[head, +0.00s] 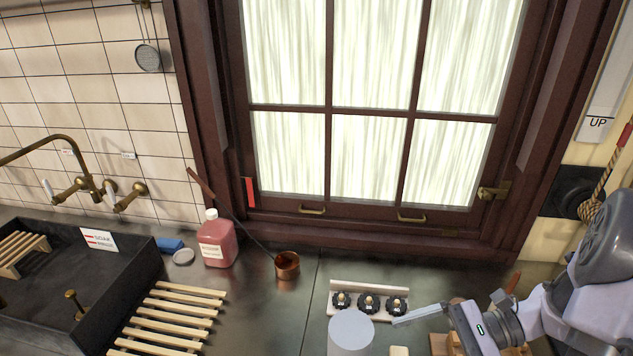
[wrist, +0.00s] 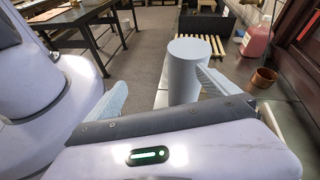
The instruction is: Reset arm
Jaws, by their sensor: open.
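My gripper (head: 420,314) is at the lower right in the head view, raised at the front of the counter and pointing left. One pale finger shows clearly there. In the wrist view the two pale fingers of my gripper (wrist: 160,80) stand wide apart, and I see nothing clamped between them. My arm comes in from the right edge in the head view and hides part of the counter's right end. The task names no object.
A copper pot (head: 287,267) with a long handle and a pink bottle (head: 217,245) stand farther left. A slatted rack (head: 172,318) adjoins the dark sink (head: 70,265). Wooden pieces lie beneath my arm.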

